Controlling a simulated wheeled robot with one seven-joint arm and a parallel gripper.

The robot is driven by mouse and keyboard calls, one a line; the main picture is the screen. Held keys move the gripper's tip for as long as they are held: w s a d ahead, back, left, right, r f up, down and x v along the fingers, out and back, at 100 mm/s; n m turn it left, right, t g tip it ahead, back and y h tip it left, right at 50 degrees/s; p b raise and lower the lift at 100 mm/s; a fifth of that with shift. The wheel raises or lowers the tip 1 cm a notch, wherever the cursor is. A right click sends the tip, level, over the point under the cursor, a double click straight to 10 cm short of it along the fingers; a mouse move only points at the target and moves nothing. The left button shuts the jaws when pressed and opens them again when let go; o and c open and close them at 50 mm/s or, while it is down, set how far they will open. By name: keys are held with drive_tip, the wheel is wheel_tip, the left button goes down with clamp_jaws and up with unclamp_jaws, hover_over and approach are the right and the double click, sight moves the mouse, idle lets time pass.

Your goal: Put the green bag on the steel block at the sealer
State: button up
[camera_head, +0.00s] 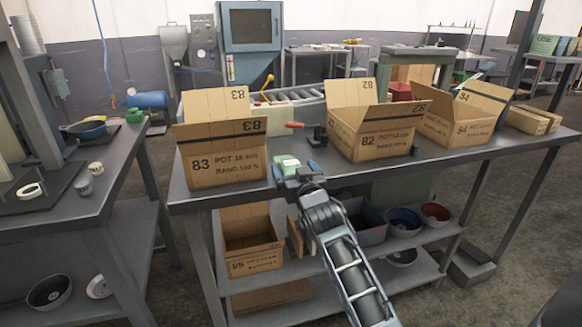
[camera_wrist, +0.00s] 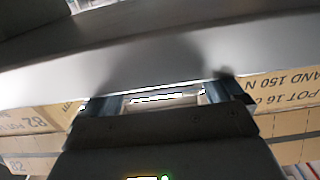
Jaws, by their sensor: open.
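My gripper (camera_head: 296,172) is over the front edge of the middle table, with its two fingers apart. A small green and white object (camera_head: 287,161) shows just behind the fingers; it may be the green bag, but I cannot tell whether it lies between them or touches them. In the wrist view the open gripper (camera_wrist: 164,98) has a pale strip between its fingers that I cannot identify. Another small green item (camera_head: 135,116) is on the left table. I cannot make out the steel block or the sealer for certain.
Open cartons marked 83 (camera_head: 222,168), 82 (camera_head: 383,139) and 84 (camera_head: 455,131) stand on the middle table (camera_head: 365,172). A dark device (camera_head: 317,138) and a red-handled tool (camera_head: 294,125) lie between the first two. The lower shelf holds a carton (camera_head: 252,262) and bowls (camera_head: 403,220).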

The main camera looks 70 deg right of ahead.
drive_tip(key=c, duration=1.2)
drive_tip(key=shift+r, duration=0.15)
